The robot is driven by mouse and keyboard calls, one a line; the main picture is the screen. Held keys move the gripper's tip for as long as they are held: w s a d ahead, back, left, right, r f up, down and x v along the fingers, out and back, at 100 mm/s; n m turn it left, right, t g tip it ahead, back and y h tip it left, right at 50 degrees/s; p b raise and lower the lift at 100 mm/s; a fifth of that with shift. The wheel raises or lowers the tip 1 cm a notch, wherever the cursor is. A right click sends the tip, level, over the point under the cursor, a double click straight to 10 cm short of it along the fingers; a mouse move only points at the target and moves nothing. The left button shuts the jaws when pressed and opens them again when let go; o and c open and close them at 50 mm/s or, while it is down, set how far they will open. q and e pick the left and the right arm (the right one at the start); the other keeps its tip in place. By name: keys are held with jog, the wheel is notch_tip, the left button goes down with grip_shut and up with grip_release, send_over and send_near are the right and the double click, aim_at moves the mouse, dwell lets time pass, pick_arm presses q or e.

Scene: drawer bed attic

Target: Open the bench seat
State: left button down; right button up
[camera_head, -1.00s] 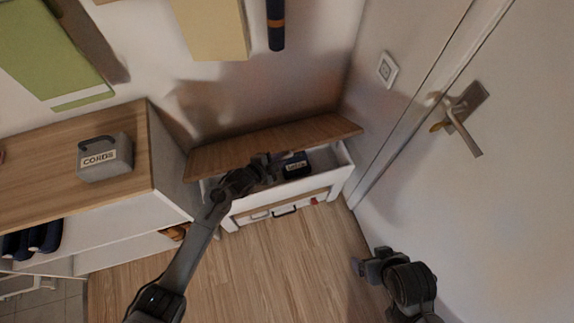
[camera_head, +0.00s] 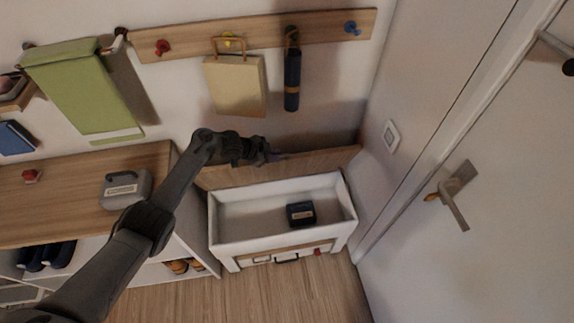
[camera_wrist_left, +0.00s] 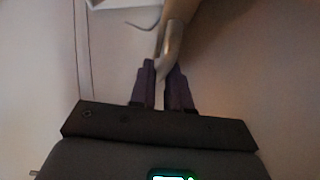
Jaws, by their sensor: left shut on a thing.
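The bench (camera_head: 228,235) is a white box against the back wall, with its inside open to view. Its wooden seat (camera_head: 315,163) is raised behind the box, standing steeply near the wall. My left gripper (camera_head: 272,153) is at the seat's upper edge. My left forearm crosses in front of the shelf. My right gripper is out of view.
A small dark blue box (camera_head: 300,213) lies inside the bench. A shelf unit with a grey case (camera_head: 127,188) stands at left. A door with a handle (camera_head: 452,195) is at right. A bag (camera_head: 236,85) and a dark rolled item (camera_head: 292,80) hang above.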

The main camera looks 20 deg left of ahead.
pick_arm(q)
jog(key=shift+w+a+f, duration=0.1)
jog(key=shift+w+a, duration=0.05)
jog(key=c, duration=1.5)
grip_release()
jog(key=o, duration=0.4)
jog(key=shift+c, duration=0.2)
jog(key=shift+s+a+r+p, duration=0.25)
jog(key=shift+r+p, duration=0.1)
jog(key=shift+r, duration=0.15)
jog(key=p+v, duration=0.3)
jog(key=v, duration=0.6)
jog(key=shift+s, duration=0.3)
